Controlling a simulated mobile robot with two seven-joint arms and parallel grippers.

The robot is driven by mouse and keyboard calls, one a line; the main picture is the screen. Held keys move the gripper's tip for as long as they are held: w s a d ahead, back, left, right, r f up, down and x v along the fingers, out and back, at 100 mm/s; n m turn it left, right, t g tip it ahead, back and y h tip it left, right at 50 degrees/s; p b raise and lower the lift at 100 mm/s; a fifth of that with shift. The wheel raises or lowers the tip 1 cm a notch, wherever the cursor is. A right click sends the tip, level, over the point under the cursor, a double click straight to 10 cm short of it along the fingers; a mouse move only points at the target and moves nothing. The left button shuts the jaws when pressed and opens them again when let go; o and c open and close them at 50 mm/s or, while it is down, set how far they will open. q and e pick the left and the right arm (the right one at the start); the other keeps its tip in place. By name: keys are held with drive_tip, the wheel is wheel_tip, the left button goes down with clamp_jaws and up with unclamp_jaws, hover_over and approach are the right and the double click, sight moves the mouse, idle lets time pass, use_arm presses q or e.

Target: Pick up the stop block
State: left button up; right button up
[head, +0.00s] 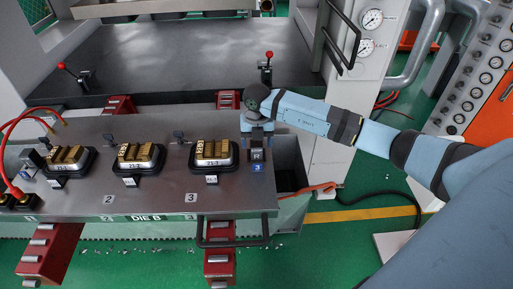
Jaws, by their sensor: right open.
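My right gripper (257,133) comes in from the right and points down at the right end of the steel die plate. It is open. Directly below it stands a small dark block with a pale label (257,155), which looks like the stop block. A blue tag marked 3 (257,169) is at its front. The fingertips are at or just above the block's top; I cannot tell whether they touch it or stand around it. The wrist hides part of that area. My left gripper is not in view.
The die plate (150,200) carries several black-rimmed dies with brass-coloured blocks, the nearest being die 3 (213,152). A black handle (232,241) sticks out in front. A dark press bed (180,60) lies behind. A gauge panel (372,30) stands at the right back.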

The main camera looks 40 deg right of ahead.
sight(256, 143)
wheel_tip(256, 143, down, 3)
drive_tip(key=shift+w+f, duration=0.1)
drive_tip(key=shift+c, duration=0.4)
clamp_jaws()
drive_tip(key=shift+r, duration=0.2)
